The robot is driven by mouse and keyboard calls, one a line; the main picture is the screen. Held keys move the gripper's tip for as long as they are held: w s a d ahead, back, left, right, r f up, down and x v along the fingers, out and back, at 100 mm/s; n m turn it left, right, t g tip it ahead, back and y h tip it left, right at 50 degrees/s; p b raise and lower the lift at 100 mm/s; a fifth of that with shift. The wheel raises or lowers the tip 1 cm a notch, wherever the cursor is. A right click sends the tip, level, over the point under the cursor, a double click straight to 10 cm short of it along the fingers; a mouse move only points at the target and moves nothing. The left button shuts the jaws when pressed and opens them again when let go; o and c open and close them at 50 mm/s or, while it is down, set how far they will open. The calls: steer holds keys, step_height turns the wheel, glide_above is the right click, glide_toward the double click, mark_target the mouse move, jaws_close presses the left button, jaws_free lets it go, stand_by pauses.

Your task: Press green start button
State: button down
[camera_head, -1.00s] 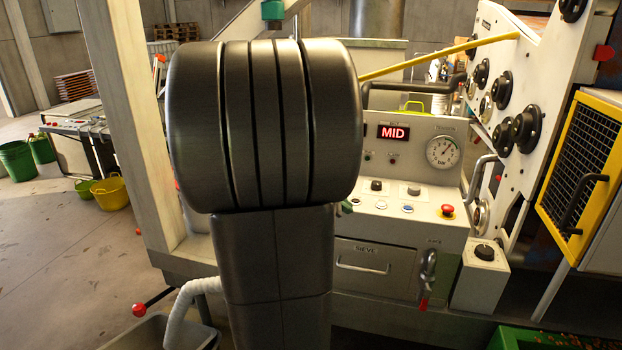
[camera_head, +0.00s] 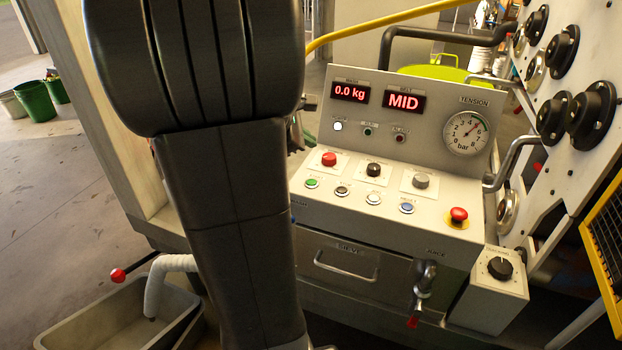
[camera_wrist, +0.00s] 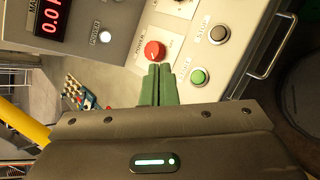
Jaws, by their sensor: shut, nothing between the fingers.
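The green start button (camera_head: 312,183) is the leftmost of a row of small round buttons on the sloped control panel (camera_head: 440,212). In the wrist view the green button (camera_wrist: 198,76) lies to the right of my gripper (camera_wrist: 158,70). My gripper's green fingers are shut together and empty. Their tips appear just below the red power knob (camera_wrist: 154,51) in that view; I cannot tell whether they touch the panel. In the head view my arm hides most of the gripper, and only a bit of it shows at the panel's left edge.
Close around the button are the red knob (camera_head: 329,159), a black knob (camera_head: 374,169) and other small buttons. A red emergency stop (camera_head: 458,215) sits on the right. Displays read 0.0 kg and MID. A grey bin (camera_head: 100,325) stands at lower left.

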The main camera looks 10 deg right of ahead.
mark_target(308, 184)
steer(key=shift+f, duration=0.1)
step_height(308, 184, down, 9)
steer(key=b, duration=0.7)
steer(key=shift+b, duration=0.3)
stand_by(1.7)
steer(key=shift+f+b, duration=0.25)
steer(key=shift+b, duration=0.1)
steer(key=shift+f+b, duration=0.35)
steer(key=shift+f, duration=0.05)
stand_by(0.5)
steer(key=shift+r, duration=0.1)
steer(key=shift+r+p, duration=0.7)
steer(key=shift+r+p, duration=2.1)
steer(key=shift+r, duration=0.45)
